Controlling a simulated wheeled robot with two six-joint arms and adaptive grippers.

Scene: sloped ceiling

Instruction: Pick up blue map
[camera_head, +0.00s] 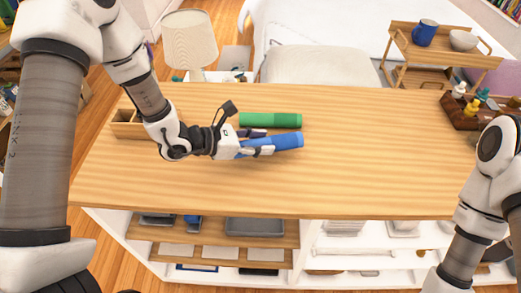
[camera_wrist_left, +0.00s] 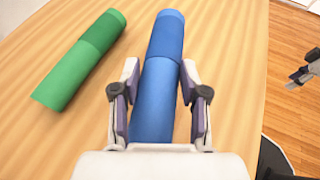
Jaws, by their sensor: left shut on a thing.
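The blue map (camera_head: 287,141) is a rolled blue tube above the wooden table (camera_head: 350,170), near its middle. My left gripper (camera_head: 262,150) is shut on it, with one finger on each side. In the left wrist view the blue map (camera_wrist_left: 154,90) runs lengthwise between the two fingers of my left gripper (camera_wrist_left: 158,85), and its near end is hidden by the gripper body. I cannot tell whether the map touches the table. My right arm shows at the right edge, but its gripper is not in view.
A green rolled tube (camera_head: 272,120) lies on the table just behind the blue map; it also shows in the left wrist view (camera_wrist_left: 82,60). A wooden box (camera_head: 128,125) stands at the table's left. A brown organizer (camera_head: 462,112) with bottles is at the right. The table's middle right is clear.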

